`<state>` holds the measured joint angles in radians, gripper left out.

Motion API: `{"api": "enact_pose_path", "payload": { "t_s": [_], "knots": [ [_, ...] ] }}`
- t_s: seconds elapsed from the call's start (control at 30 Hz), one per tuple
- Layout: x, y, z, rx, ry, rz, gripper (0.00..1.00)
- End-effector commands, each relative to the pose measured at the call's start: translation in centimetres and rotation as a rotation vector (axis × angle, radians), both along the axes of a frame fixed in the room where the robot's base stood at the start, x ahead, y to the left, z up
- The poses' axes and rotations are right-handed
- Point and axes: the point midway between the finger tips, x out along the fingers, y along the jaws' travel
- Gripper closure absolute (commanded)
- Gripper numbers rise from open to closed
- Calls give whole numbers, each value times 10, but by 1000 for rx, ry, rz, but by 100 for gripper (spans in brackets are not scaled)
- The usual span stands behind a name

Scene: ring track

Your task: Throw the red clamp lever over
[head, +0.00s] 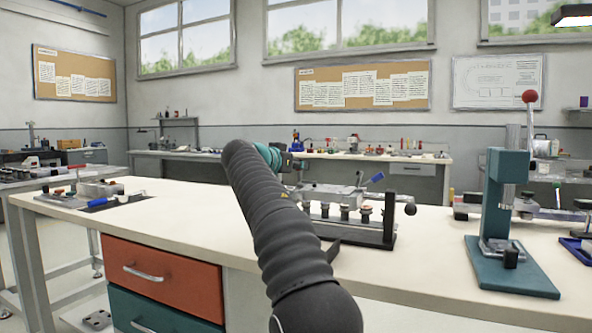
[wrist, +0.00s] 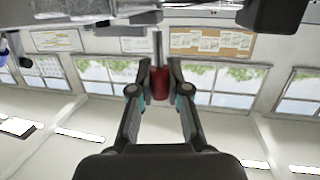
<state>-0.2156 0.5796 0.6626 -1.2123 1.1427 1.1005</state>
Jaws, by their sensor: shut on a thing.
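The red clamp lever's red grip (wrist: 159,83) is between my gripper's fingertips (wrist: 160,88) in the wrist view, and my gripper is shut on it. Its thin grey rod (wrist: 157,47) runs from the grip to the grey metal parts at the picture's top edge. The wrist view is upside down, with windows below. In the head view my dark arm crosses the bench and hides the lever. A clamping fixture (head: 388,222) with a row of dark knobs stands just right of the arm.
A teal press (head: 493,205) with a red knob stands on the right of the white bench (head: 185,205). A blue-handled tool (head: 98,201) lies at the left. A blue-tipped lever (head: 374,178) rises behind the fixture. The bench's left middle is clear.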

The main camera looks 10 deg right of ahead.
Motion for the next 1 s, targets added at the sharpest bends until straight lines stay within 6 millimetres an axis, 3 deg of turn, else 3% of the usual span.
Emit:
{"api": "enact_pose_path", "payload": {
  "t_s": [0.57,0.6,0.7,1.0],
  "knots": [
    [0,0,-2,28,-17,2,100],
    [0,0,-2,28,-17,2,77],
    [0,0,-2,28,-17,2,58],
    [-1,-1,0,27,-18,1,58]
  ]
}}
